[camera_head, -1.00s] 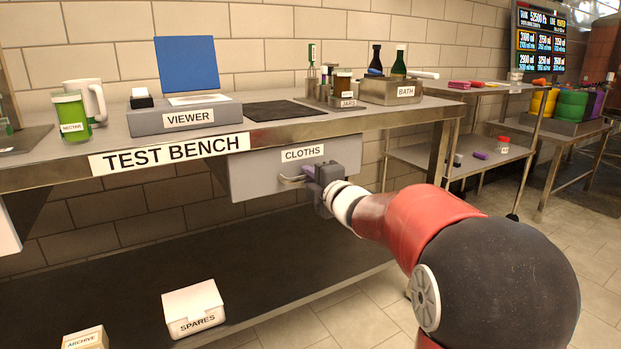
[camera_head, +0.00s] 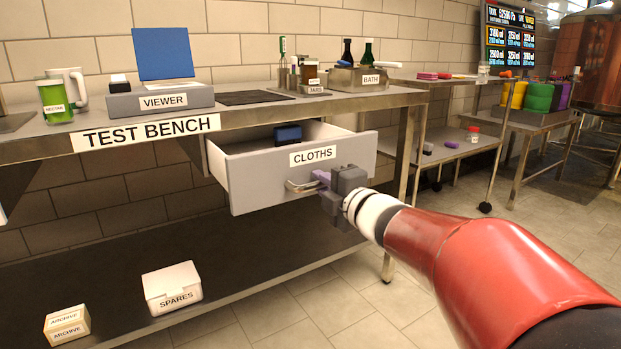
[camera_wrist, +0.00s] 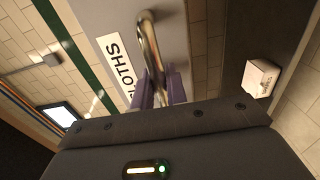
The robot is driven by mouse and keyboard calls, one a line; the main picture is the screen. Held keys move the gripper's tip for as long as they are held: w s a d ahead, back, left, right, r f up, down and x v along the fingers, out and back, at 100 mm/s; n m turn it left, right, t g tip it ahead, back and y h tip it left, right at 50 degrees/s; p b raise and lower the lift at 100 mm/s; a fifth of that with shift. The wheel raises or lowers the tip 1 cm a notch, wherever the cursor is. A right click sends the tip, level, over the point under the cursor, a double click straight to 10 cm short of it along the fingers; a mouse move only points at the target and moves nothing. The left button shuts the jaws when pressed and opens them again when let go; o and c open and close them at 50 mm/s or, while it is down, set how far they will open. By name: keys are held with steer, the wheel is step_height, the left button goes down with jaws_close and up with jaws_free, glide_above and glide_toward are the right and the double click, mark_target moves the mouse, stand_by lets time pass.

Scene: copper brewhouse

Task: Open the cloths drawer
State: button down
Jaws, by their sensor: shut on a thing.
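The grey drawer (camera_head: 250,180) with the CLOTHS label stands well out from under the test bench (camera_head: 250,112), its open top showing. A dark blue item (camera_head: 288,134) lies inside near the back; the rest of the inside is partly hidden by the front panel. The metal bar handle (camera_head: 303,186) is on the drawer front. My gripper (camera_head: 322,180) is shut on the handle. In the wrist view its purple fingers (camera_wrist: 162,88) are closed around the curved handle (camera_wrist: 151,45), in front of the partly hidden CLOTHS label (camera_wrist: 119,65).
The white SPARES box (camera_head: 172,287) and ARCHIVE box (camera_head: 67,325) stand on the low shelf. The VIEWER (camera_head: 160,101) and BATH (camera_head: 372,78) are on the bench top. A side table stands at right. The floor in front of the drawer is clear.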

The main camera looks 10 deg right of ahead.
steer(key=shift+v, duration=0.95)
steer(key=c, duration=1.4)
jaws_free()
steer(key=v, duration=0.7)
steer(key=shift+s+p, duration=0.35)
steer(key=shift+p, duration=0.1)
steer(key=shift+d, duration=0.1)
